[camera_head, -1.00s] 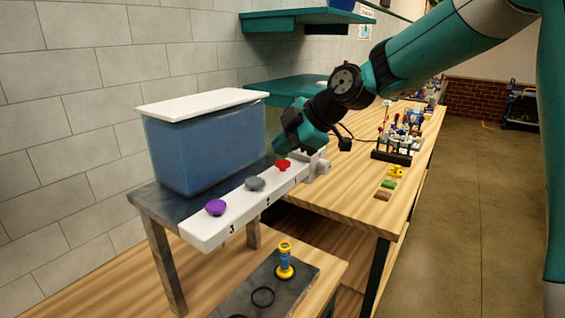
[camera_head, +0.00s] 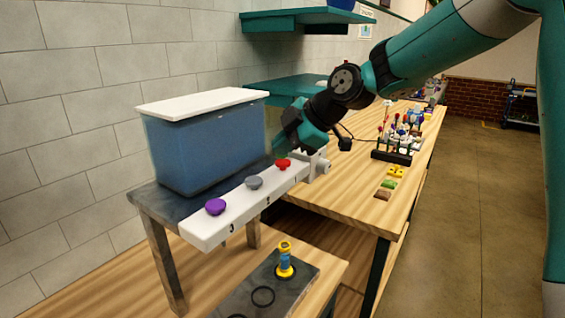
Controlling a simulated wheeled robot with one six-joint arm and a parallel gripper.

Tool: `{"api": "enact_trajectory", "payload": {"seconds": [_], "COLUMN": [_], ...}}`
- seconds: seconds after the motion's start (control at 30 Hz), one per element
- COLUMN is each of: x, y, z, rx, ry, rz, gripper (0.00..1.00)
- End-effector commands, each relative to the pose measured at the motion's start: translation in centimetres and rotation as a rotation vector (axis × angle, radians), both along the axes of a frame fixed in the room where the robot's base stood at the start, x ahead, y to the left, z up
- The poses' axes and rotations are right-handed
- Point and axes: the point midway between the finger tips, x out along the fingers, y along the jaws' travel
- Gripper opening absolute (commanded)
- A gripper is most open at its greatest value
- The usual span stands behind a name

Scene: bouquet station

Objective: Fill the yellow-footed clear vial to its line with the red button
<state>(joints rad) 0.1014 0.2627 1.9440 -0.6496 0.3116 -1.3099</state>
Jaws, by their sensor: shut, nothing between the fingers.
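The vial (camera_head: 285,258) stands upright on the dark mat (camera_head: 300,277), with a yellow foot, a yellow top and a bluish body. Its fill line and liquid level are too small to make out. The red button (camera_head: 283,163) is on the white dispenser bar (camera_head: 235,211), at the end nearest the spout. My gripper (camera_head: 281,146) is shut and empty, just above and behind the red button. I see a small gap between them; the fingertips are small and hard to make out.
A blue tank (camera_head: 207,150) with a white lid stands behind the bar. Grey (camera_head: 254,183) and purple (camera_head: 215,206) buttons share the bar. A ring (camera_head: 263,296) on the mat is empty. A rack of coloured items (camera_head: 392,155) stands on the far bench.

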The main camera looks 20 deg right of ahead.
Motion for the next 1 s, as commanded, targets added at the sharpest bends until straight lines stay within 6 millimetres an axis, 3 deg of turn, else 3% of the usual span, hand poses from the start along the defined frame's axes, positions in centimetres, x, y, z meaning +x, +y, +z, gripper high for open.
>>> {"api": "enact_trajectory", "payload": {"seconds": [1.0], "x": [0.04], "y": [0.01], "z": [-1.14], "rx": [0.0], "ry": [0.0], "rz": [0.0], "gripper": [0.0]}}
